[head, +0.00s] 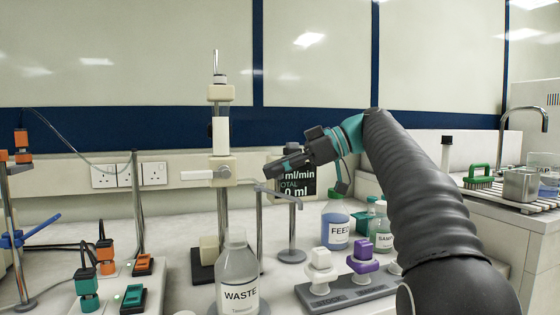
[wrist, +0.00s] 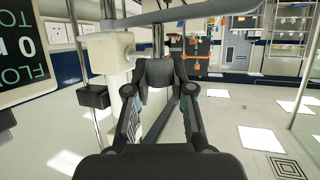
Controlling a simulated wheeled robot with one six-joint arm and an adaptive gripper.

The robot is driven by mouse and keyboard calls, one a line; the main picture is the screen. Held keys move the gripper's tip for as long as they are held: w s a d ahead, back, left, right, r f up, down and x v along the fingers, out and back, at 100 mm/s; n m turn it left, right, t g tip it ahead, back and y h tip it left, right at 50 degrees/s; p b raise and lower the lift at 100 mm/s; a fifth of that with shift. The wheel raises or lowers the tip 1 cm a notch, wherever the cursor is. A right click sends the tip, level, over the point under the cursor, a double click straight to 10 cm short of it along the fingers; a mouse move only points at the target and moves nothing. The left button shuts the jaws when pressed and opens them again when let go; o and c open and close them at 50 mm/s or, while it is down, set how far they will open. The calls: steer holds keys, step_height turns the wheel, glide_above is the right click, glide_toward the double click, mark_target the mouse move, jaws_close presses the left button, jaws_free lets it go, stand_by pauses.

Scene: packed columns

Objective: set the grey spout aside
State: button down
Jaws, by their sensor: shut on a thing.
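My gripper (head: 268,166) points left, beside the cream column and just above the spout's bar. In the wrist view its fingers (wrist: 160,85) are closed in, shut on the spout as far as I can tell. The exact contact is hidden by the dark fingertips.
The column (head: 221,135) stands close left of my gripper. The flow display (head: 298,184) is behind it. The waste bottle (head: 238,278), feed bottle (head: 335,228) and grey rack (head: 345,291) with white and purple pieces stand near. The bench around the spout's foot has some bare surface.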

steer(key=shift+w+d+n+g+p, duration=0.45)
steer(key=shift+n+g, duration=0.25)
steer(key=shift+g, duration=0.2)
steer(key=c, duration=1)
jaws_free()
steer(key=shift+s+f, duration=0.1)
steer(key=shift+s, duration=0.05)
